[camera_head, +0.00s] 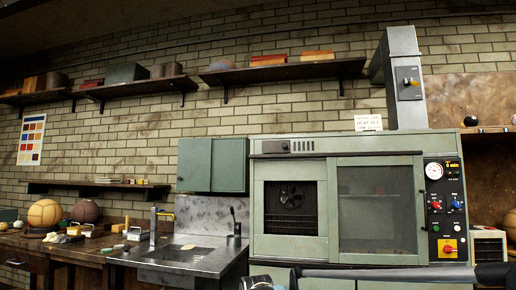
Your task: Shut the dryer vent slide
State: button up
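The dryer (334,239) is a large pale-green cabinet against the brick wall, right of centre. Its left opening shows a fan, and its right door has a dark window. A dark slot-like strip (275,146) and a small slotted grille (302,146) sit at its upper left. A grey duct (403,50) rises from its top and carries a plate with a yellow-and-black lever (410,82). I cannot tell which of these is the vent slide, or how far it is open. Parts that look like my arm cross the bottom edge; no gripper fingertips show.
A control panel (446,210) with a gauge and knobs is on the dryer's right. A metal sink bench (178,262) and a wooden workbench with balls (45,213) stand left. A green wall cabinet (212,165) and shelves (275,73) hang above.

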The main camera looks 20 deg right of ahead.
aim_at(277, 146)
jog(key=u, duration=2.4)
jog(key=i, duration=0.6)
jog(key=z, duration=3.35)
